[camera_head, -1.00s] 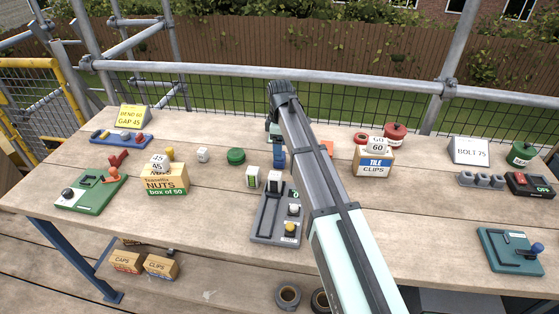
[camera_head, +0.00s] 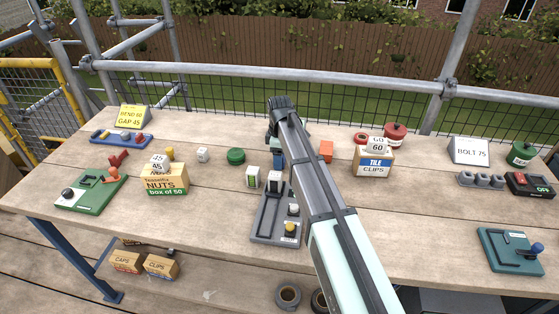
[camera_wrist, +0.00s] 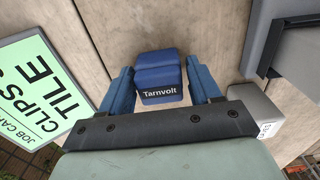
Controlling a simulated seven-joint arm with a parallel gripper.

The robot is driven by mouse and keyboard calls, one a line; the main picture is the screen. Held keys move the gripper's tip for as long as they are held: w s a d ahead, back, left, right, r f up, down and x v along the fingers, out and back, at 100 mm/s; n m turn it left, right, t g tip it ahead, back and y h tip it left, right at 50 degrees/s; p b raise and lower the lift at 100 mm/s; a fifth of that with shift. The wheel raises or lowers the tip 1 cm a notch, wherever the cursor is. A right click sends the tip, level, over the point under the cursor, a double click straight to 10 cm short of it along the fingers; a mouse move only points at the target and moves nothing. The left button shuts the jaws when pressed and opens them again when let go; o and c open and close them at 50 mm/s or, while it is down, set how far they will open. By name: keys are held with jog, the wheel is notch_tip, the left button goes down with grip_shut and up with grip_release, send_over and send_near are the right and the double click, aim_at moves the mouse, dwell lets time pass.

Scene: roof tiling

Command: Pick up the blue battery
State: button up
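The blue battery (camera_wrist: 158,78), a small block marked "Tarnvolt", is in the middle of the wrist view. My gripper (camera_wrist: 160,66) is open, with one blue finger on the left of the battery and one on the right. Narrow gaps show beside it, and I cannot tell how far the fingertips reach down along it. In the head view my gripper (camera_head: 278,160) is a small blue shape at the end of my arm, over the middle of the bench. My arm hides most of that spot, and I cannot separate the battery from the fingers there.
A green job card (camera_wrist: 35,95) lies left in the wrist view. In the head view a grey tray (camera_head: 266,222) and white blocks (camera_head: 253,176) stand in front-left of my gripper. A green round tin (camera_head: 236,156) is to its left, an orange block (camera_head: 326,150) to its right.

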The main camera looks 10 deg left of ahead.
jog(key=c, duration=0.9)
jog(key=shift+r, duration=0.1)
